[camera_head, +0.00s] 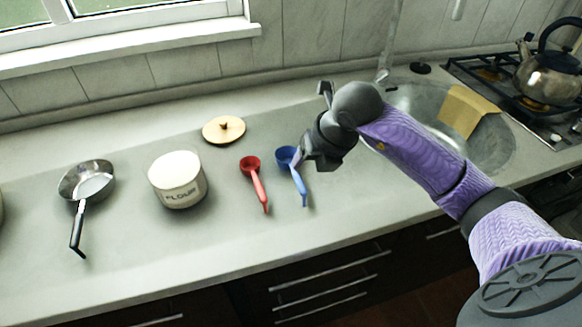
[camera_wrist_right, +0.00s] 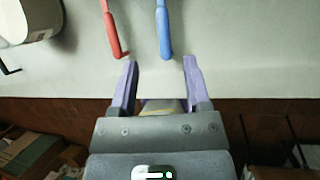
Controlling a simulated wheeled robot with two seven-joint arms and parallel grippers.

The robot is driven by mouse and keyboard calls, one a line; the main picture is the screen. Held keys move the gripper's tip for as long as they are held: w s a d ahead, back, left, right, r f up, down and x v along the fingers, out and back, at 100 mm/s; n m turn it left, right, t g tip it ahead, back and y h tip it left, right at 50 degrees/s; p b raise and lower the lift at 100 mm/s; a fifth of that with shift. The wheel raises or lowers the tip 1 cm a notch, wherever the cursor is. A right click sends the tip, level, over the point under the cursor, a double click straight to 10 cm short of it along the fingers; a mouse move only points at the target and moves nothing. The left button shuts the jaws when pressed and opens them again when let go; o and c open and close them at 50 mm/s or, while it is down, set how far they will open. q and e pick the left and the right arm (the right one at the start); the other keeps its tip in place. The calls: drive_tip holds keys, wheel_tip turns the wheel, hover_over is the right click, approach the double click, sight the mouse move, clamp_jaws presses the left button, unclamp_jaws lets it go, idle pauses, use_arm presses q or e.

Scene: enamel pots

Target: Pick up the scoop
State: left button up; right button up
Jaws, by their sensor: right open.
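Two scoops lie on the grey counter: a red one (camera_head: 257,181) and, to its right, a blue one (camera_head: 295,176). My right gripper (camera_head: 303,163) is beside the blue scoop, partly overlapping it in the head view. In the right wrist view my right gripper (camera_wrist_right: 160,64) is open and empty. There the blue scoop's handle (camera_wrist_right: 163,32) points toward the gap between the fingertips, and the red scoop's handle (camera_wrist_right: 112,32) lies to the left, outside them. Both bowls are out of that view. My left gripper is not in view.
A white flour canister (camera_head: 178,181) stands left of the scoops, with a wooden lid (camera_head: 223,130) behind. A steel pan (camera_head: 87,182) is farther left.

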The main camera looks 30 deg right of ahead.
sight(301, 182)
drive_tip(key=b+x, duration=0.1)
drive_tip(key=x, duration=0.2)
drive_tip(key=b+x, duration=0.1)
drive_tip(key=x, duration=0.2)
drive_tip(key=s+b+x, duration=0.1)
drive_tip(key=x, duration=0.2)
drive_tip(key=shift+f, duration=0.5)
drive_tip(key=shift+w+f, duration=0.1)
drive_tip(key=shift+w, duration=0.05)
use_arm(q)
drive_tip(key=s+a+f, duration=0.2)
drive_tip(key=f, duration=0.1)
use_arm(e)
drive_tip(key=c, duration=0.7)
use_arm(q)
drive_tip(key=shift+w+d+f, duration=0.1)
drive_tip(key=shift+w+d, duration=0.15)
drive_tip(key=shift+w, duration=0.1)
use_arm(e)
clamp_jaws()
